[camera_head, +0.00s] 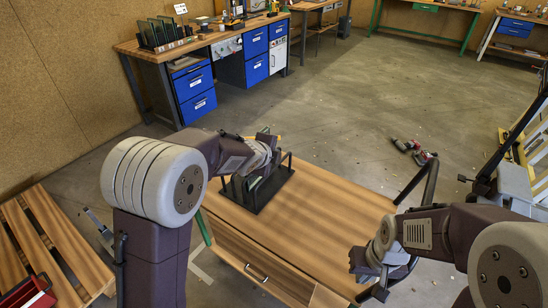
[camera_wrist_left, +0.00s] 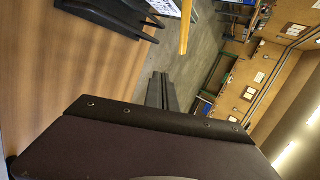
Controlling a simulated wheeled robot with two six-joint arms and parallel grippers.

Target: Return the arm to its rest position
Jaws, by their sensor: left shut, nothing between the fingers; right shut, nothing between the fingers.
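My left arm reaches in from the left in the head view, its wrist and gripper (camera_head: 268,142) over the far left part of the wooden-topped cart (camera_head: 325,215). In the left wrist view the dark fingers of the left gripper (camera_wrist_left: 162,90) are together with nothing between them. A black rack (camera_head: 268,190) with upright glass panes stands on the cart just below the left wrist. Part of a black frame (camera_wrist_left: 110,14) shows at the top of the left wrist view. My right gripper (camera_head: 372,287) is shut and empty by the cart's near right corner.
A black handle bar (camera_head: 431,180) rises at the cart's right side. A wooden pallet (camera_head: 50,245) lies at lower left. A workbench with blue drawers (camera_head: 195,90) stands along the back wall.

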